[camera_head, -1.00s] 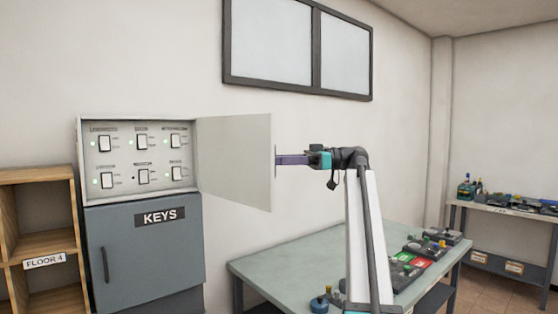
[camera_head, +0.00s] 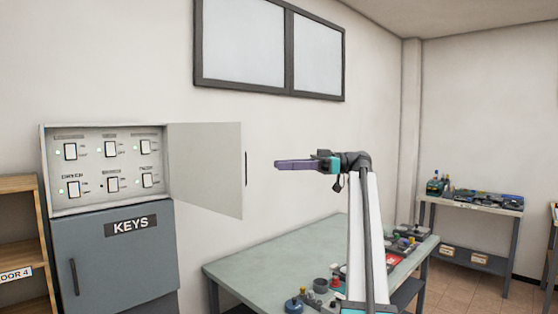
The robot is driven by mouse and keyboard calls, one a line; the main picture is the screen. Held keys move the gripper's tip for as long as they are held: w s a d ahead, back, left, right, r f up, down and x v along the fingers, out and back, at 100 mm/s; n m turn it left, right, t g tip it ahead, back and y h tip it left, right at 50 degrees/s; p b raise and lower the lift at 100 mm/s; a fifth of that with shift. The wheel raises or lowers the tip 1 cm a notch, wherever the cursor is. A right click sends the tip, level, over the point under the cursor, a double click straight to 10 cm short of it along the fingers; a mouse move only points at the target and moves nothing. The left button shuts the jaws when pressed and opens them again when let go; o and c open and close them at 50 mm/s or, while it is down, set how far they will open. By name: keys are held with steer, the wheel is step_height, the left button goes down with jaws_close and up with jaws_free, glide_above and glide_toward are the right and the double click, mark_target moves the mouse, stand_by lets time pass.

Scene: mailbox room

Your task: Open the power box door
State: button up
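The power box (camera_head: 107,203) is mounted above the grey KEYS cabinet at the left. Its pale door (camera_head: 205,168) is swung wide open to the right, and several switches (camera_head: 110,150) show inside. A dark handle (camera_head: 245,168) is at the door's free edge. My gripper (camera_head: 277,165) is to the right of the door, apart from the handle, with its purple fingers pointing left. No object shows in it. The fingers are seen side-on and look close together, so I cannot tell whether they are open.
The grey KEYS cabinet (camera_head: 112,258) stands below the box, with a wooden shelf (camera_head: 20,240) at its left. A green-topped table (camera_head: 270,258) with several small items stands below my arm. A side table (camera_head: 470,203) is at the far right. The wall between door and gripper is clear.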

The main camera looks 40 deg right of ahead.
steer(key=shift+p+v, duration=0.6)
steer(key=shift+v, duration=0.25)
